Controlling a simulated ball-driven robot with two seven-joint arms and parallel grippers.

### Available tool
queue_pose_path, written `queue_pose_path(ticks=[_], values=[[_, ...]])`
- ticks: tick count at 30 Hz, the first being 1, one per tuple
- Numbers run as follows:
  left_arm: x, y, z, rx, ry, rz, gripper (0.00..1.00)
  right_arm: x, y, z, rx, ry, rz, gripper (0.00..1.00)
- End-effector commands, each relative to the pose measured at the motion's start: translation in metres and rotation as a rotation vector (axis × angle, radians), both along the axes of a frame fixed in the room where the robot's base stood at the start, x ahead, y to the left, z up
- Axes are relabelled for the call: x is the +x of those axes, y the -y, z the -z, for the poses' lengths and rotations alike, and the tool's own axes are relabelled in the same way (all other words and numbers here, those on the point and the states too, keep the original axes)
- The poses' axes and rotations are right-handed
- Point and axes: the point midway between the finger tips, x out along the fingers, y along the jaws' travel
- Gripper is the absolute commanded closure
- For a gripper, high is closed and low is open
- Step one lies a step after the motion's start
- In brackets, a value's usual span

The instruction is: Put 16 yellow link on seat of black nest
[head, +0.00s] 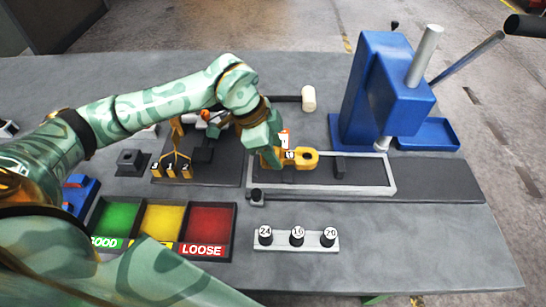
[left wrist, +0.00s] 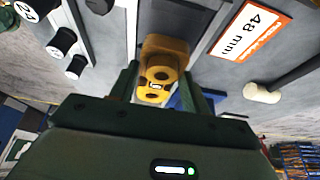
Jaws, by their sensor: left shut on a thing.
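A yellow link (head: 303,158) with a hole in its outer end and a small white label is held in my left gripper (head: 272,160). The label's number is too small to read surely. The link (left wrist: 162,62) also shows between the two fingers in the left wrist view. It is over the left-middle part of a long dark bed with a light grey frame (head: 392,178). A black block (head: 340,165) stands in that bed, right of the link. I cannot tell for certain which black part is the nest. My right gripper is not in view.
A blue press (head: 385,85) stands at the back right. A mallet (head: 309,98) lies behind. In front are a rack of numbered black plugs (head: 297,237) and green, yellow and red bins (head: 207,228). A yellow numbered holder (head: 174,165) is left of my gripper. The front right table is clear.

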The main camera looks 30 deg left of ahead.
Motion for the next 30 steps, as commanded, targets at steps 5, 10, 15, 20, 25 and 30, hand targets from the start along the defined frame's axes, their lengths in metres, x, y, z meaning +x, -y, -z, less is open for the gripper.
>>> queue_pose_path(ticks=[5,10,15,20,25,30], values=[[0.003,-0.005,0.026,0.000,-0.002,0.000,1.00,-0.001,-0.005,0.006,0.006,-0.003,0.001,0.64],[0.003,-0.005,0.037,0.000,0.001,0.000,1.00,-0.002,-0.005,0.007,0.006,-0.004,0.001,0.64],[0.003,-0.005,0.037,0.001,0.002,-0.001,1.00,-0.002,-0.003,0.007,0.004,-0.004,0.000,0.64],[0.003,-0.005,0.039,0.002,0.000,0.000,0.36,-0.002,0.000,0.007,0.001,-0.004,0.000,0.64],[0.003,-0.005,0.039,0.002,-0.001,-0.001,0.31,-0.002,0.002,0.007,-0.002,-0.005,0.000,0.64],[0.003,-0.005,0.037,0.001,0.000,0.000,0.31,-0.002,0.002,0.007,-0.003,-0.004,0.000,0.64]])
